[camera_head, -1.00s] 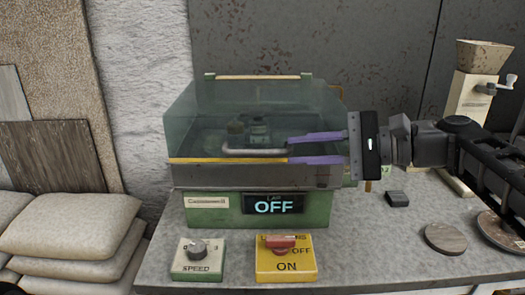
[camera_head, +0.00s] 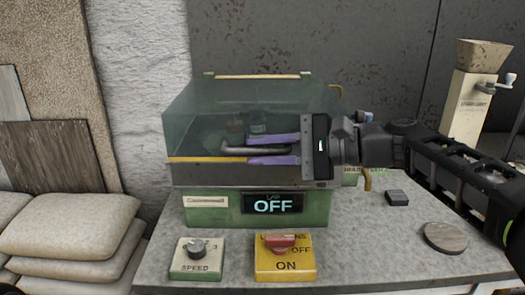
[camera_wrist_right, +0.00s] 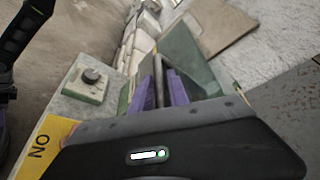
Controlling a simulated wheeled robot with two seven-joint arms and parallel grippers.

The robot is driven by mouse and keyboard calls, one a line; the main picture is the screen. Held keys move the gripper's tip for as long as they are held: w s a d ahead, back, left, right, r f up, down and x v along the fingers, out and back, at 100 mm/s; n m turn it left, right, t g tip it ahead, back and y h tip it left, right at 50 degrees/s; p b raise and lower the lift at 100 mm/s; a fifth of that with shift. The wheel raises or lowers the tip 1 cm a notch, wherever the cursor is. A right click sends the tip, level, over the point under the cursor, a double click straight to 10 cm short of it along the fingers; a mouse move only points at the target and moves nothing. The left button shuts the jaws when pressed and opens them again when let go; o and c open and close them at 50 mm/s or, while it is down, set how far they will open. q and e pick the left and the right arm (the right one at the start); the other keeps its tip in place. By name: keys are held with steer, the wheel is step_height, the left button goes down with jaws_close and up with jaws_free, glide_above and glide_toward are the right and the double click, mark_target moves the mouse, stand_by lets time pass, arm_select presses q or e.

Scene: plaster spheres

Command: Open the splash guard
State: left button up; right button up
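The splash guard (camera_head: 200,120) is a clear, greenish box-shaped hood with a yellow strip along its lower front, sitting down over the green machine (camera_head: 320,207). A grey bar handle (camera_head: 232,150) stands out from its front. My right gripper (camera_head: 250,149) is in front of the guard, its two purple fingers apart, one above and one below the handle. In the right wrist view the handle (camera_wrist_right: 158,78) also lies between the purple fingers (camera_wrist_right: 163,90). Whether either finger touches it, I cannot tell. The display (camera_head: 273,204) reads OFF. My left gripper is not in view.
A speed knob box (camera_head: 197,259) and a yellow box with a red switch (camera_head: 286,258) stand at the table's front. A dark block (camera_head: 397,198), a round disc (camera_head: 445,238) and a hopper device (camera_head: 470,100) are at the right. Sacks (camera_head: 65,225) lie left.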

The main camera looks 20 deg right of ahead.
jaws_close()
stand_by(1.2)
